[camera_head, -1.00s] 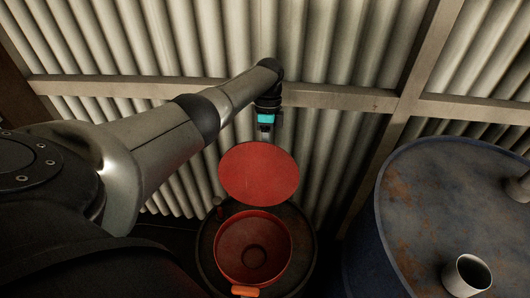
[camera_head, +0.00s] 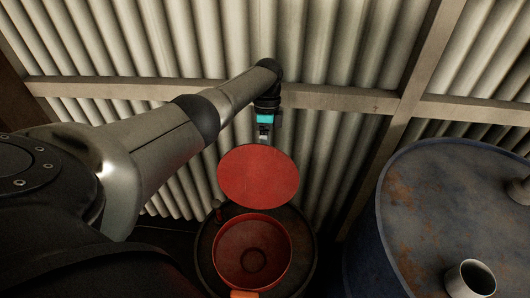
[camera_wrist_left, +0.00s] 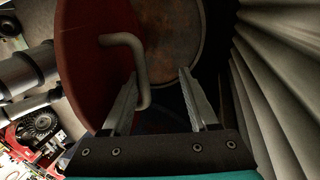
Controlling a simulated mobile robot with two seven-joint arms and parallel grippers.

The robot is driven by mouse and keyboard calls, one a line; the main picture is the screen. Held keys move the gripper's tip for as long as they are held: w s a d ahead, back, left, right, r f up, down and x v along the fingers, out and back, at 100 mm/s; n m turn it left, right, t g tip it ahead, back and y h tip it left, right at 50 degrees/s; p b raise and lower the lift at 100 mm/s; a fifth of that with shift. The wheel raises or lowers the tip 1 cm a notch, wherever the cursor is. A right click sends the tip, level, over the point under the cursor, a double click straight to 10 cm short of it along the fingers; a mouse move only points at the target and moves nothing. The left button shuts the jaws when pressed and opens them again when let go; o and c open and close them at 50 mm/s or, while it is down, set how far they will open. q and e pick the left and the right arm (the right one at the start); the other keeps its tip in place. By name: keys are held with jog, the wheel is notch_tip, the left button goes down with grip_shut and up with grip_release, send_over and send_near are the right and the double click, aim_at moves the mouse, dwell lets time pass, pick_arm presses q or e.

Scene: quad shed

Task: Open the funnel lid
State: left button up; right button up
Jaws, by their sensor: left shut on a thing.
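The red funnel (camera_head: 228,262) sits on top of a dark round drum at the bottom middle of the head view. Its round red lid (camera_head: 258,176) stands raised at the back of the bowl, so the bowl's inside and dark central hole show. My left gripper (camera_head: 264,138) is behind the lid's upper edge; its fingertips are hidden there. In the left wrist view, a bent grey handle (camera_wrist_left: 126,42) stands out from the red lid (camera_wrist_left: 84,50). My right gripper is not in view.
A blue, rusty-topped drum (camera_head: 440,200) with a short pipe (camera_head: 469,278) stands close on the right. A corrugated wall (camera_head: 340,40) with a horizontal beam (camera_head: 340,98) is close behind my left gripper. The dark drum's rim (camera_head: 305,250) surrounds the funnel.

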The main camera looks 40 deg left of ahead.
pick_arm(q)
jog(key=shift+a, duration=0.1)
jog(key=v, duration=1.2)
dwell(0.5)
